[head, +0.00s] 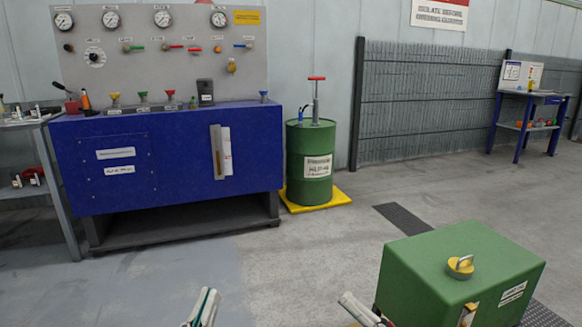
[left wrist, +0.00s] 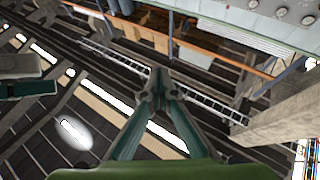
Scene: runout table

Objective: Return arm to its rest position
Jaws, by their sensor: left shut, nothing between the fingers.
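My left gripper (head: 204,306) is at the bottom edge of the head view, left of centre, with only its front end showing. In the left wrist view its two fingers (left wrist: 161,80) meet at the tips, shut with nothing between them. My right gripper (head: 358,306) is partly in the head view at the bottom, beside the green box. Most of it is cut off or hidden, and I cannot tell if it is open.
A green box (head: 420,270) with a yellow ring on top stands close at the lower right. A blue bench (head: 250,150) with a gauge panel (head: 200,70) is ahead. A green drum (head: 309,150) stands on a yellow base. The floor between is clear.

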